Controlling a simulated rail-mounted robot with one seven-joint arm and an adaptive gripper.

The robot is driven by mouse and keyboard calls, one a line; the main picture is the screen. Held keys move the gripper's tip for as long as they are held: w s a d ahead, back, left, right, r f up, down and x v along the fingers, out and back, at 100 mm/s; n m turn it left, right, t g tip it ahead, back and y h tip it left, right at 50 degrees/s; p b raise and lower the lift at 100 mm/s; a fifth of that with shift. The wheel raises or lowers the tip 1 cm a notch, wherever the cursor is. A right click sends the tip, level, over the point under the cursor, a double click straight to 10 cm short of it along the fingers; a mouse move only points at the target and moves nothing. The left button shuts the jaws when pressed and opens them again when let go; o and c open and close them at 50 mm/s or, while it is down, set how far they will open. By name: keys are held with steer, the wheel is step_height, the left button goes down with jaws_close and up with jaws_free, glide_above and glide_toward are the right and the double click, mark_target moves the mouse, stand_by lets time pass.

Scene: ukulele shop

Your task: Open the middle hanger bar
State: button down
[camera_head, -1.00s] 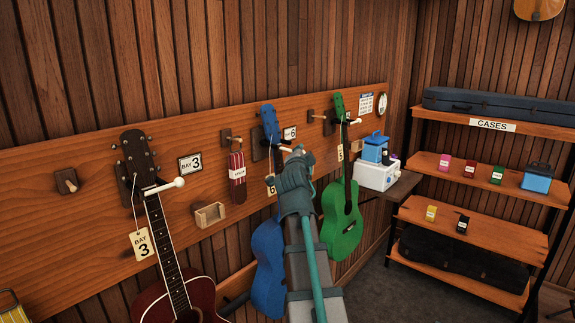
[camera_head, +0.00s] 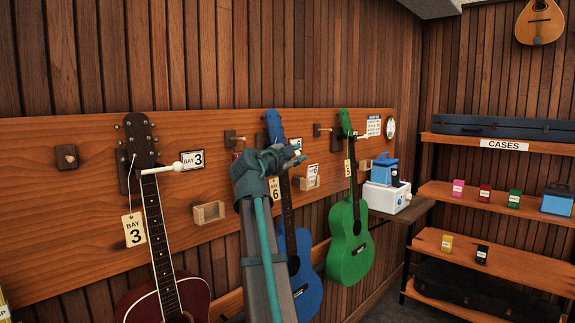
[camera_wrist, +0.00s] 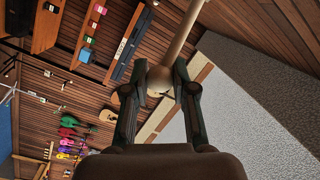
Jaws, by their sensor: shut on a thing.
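The blue ukulele (camera_head: 297,262) hangs in the middle of the wooden wall board, with its "6" tag (camera_head: 275,189) beside the neck. My gripper (camera_head: 294,158) is in front of its neck in the head view and hides most of the middle hanger bar there. In the wrist view, the pale bar (camera_wrist: 186,32) runs up from between my fingers. Its round end knob (camera_wrist: 159,80) sits between the fingertips of my gripper (camera_wrist: 160,88), which is shut on it. How far the bar has swung cannot be told.
A dark red ukulele (camera_head: 168,303) hangs at left behind its own white-tipped bar (camera_head: 188,166). A green ukulele (camera_head: 349,250) hangs at right. A small wooden box (camera_head: 208,212) juts from the board. A side shelf (camera_head: 408,213) holds a white cooler (camera_head: 385,198). Case shelves stand at right.

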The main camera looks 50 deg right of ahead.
steer(key=shift+w, duration=0.2)
stand_by(0.3)
steer(key=c, duration=1.2)
jaws_free()
steer(key=shift+o, duration=1.1)
steer(key=shift+w+d+f, duration=0.1)
steer(key=shift+w, duration=0.1)
steer(key=shift+o, duration=0.4)
steer(key=shift+s, duration=0.2)
steer(key=s+a, duration=0.2)
steer(key=a, duration=1)
